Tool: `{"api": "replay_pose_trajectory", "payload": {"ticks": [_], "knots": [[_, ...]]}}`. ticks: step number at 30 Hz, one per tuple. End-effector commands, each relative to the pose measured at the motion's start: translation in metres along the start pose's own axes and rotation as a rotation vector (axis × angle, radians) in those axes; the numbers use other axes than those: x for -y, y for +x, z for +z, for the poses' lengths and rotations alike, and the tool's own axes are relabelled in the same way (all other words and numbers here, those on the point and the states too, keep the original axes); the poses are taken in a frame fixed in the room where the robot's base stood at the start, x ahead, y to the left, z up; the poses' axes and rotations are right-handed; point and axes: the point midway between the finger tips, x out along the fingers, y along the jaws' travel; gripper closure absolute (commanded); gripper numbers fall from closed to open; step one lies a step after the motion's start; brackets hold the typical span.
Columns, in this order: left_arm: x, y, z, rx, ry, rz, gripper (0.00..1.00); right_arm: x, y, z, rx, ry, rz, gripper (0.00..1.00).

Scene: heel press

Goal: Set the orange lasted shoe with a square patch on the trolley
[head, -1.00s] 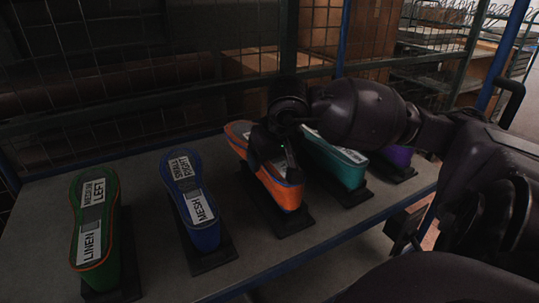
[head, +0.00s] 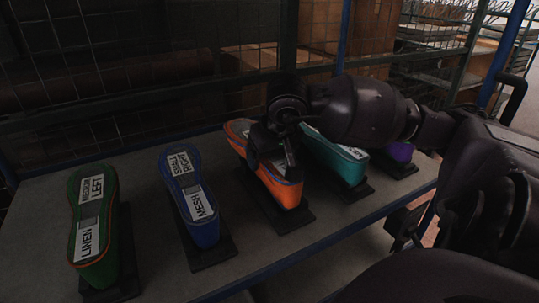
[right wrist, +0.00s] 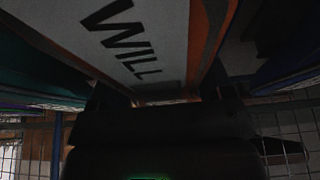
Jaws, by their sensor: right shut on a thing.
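The orange lasted shoe (head: 282,189) stands sole up on a dark stand on the grey shelf, in the middle of the row. My right gripper (head: 275,160) comes down over its middle and is shut on it, hiding much of its top. In the right wrist view the white label (right wrist: 140,35) with partly visible lettering fills the upper part, with the orange edge (right wrist: 205,40) beside it. I cannot make out a square patch. The trolley cannot be told in these views. My left gripper is not in view.
A blue shoe (head: 190,195) and a green shoe (head: 93,225) stand to the left. A teal shoe (head: 345,165) stands close on the right, and a purple one (head: 400,152) beyond it. A wire mesh (head: 120,80) rises behind the shelf.

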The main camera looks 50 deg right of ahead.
Motion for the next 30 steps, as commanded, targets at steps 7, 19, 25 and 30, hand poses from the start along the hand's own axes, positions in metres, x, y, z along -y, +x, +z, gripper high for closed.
{"api": "replay_pose_trajectory", "payload": {"ticks": [7,19,25,30], "knots": [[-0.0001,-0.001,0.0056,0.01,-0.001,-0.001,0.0,0.0,0.0013,0.0,-0.004,0.0,0.0,0.81],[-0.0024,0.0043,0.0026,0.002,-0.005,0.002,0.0,0.0001,0.0052,0.0015,-0.004,0.0,-0.001,0.81],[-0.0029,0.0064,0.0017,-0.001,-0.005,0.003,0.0,0.0001,0.0071,0.0023,-0.004,0.001,-0.001,0.81],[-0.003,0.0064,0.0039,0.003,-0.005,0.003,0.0,0.0,0.0087,0.003,-0.004,0.0,0.0,0.81]]}}
